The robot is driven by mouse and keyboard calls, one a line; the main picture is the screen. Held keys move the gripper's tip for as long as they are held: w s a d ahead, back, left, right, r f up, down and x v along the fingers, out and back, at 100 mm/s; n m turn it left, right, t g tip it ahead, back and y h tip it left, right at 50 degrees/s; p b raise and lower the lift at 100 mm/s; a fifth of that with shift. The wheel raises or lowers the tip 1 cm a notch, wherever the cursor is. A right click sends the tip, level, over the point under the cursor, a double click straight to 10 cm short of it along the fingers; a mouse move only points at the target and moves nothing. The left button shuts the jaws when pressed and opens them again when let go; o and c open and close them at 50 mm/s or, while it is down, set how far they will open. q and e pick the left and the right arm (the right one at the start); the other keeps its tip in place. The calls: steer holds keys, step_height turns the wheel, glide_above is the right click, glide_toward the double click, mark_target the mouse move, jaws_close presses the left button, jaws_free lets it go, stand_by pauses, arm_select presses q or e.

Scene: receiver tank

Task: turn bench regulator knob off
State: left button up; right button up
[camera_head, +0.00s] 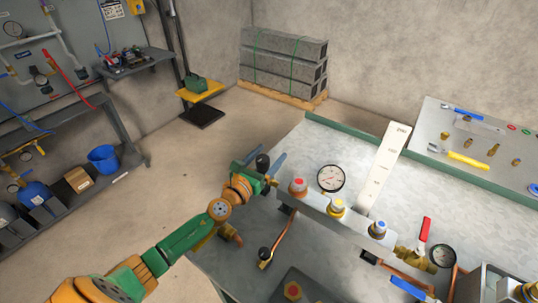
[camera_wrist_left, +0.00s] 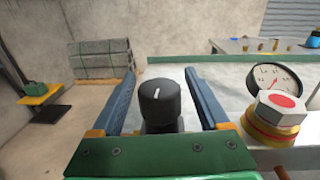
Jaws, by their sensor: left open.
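The black regulator knob (camera_head: 262,162) sits at the left end of the metal manifold on the bench. In the left wrist view the knob (camera_wrist_left: 159,102) is upright, with a white mark on top pointing almost straight away from the gripper. My left gripper (camera_head: 264,161) is open, with its blue fingers on either side of the knob. In the wrist view a gap shows between the knob and each finger of the gripper (camera_wrist_left: 163,95). The knob's lower part is hidden behind the green gripper body. My right gripper is not in view.
The manifold (camera_head: 338,217) carries a red-topped fitting (camera_head: 298,187), more coloured caps and a round gauge (camera_head: 330,178). A red-handled valve (camera_head: 424,232) stands at its right end. The grey benchtop (camera_head: 310,145) is bare toward the back.

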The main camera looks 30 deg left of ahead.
arm_select(q)
steer(key=shift+w, duration=0.1)
steer(key=c, duration=0.3)
jaws_close()
steer(key=shift+a+r+n+y+p, duration=0.1)
steer(key=shift+r+n+y+p, duration=0.45)
steer(key=shift+y+p, duration=0.45)
steer(key=shift+f+n, duration=0.25)
steer(key=shift+f, duration=0.05)
steer(key=shift+a+f, duration=0.15)
steer(key=shift+o, duration=1.5)
jaws_free()
